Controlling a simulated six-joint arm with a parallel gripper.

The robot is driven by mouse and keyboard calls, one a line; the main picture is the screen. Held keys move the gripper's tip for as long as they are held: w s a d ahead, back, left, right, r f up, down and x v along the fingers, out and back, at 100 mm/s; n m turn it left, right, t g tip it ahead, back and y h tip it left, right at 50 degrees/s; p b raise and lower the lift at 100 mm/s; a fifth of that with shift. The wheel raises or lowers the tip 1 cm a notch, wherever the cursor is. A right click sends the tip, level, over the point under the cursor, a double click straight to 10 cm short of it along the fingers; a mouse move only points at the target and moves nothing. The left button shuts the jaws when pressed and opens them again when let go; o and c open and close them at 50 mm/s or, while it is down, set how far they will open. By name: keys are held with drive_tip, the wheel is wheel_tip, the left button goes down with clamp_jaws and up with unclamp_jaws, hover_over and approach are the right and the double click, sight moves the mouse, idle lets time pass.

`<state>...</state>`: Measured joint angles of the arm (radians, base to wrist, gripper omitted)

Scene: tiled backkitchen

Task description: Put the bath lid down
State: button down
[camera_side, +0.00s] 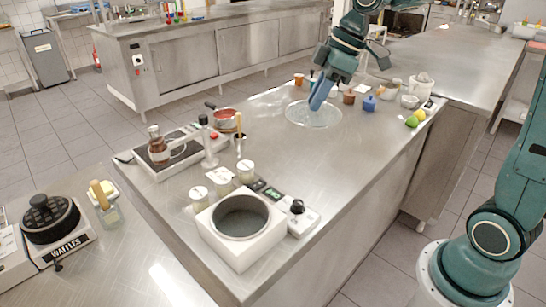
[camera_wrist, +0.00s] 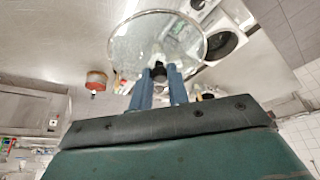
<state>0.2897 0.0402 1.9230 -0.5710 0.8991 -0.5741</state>
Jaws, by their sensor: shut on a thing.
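The bath lid is a round clear glass disc (camera_side: 313,115) with a pale rim. It shows in the wrist view (camera_wrist: 150,38) with a dark knob at its near edge. My gripper (camera_side: 317,104) has blue fingers shut on the knob; it also shows in the wrist view (camera_wrist: 162,72). I cannot tell whether the lid touches the steel table or hangs just above it. The bath (camera_side: 215,227) is a white square box with a round, uncovered grey well, at the near end of the table. In the wrist view the bath (camera_wrist: 229,28) shows at upper right, partly behind the lid.
White-lidded jars (camera_side: 222,180) stand behind the bath, beside a control box (camera_side: 302,218). A red pan (camera_side: 224,120) and a hotplate (camera_side: 165,155) are at the left. The table's middle is clear.

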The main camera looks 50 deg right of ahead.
wheel_tip(320, 180, down, 16)
drive_tip(key=shift+r, duration=0.15)
idle(0.4)
drive_tip(key=shift+f, duration=2.15)
drive_tip(key=shift+f, duration=0.15)
drive_tip(key=c, duration=1.3)
unclamp_jaws()
drive_tip(key=shift+c, duration=0.2)
drive_tip(key=v, duration=1.2)
drive_tip(key=shift+r, duration=0.2)
drive_tip(key=shift+a, duration=0.1)
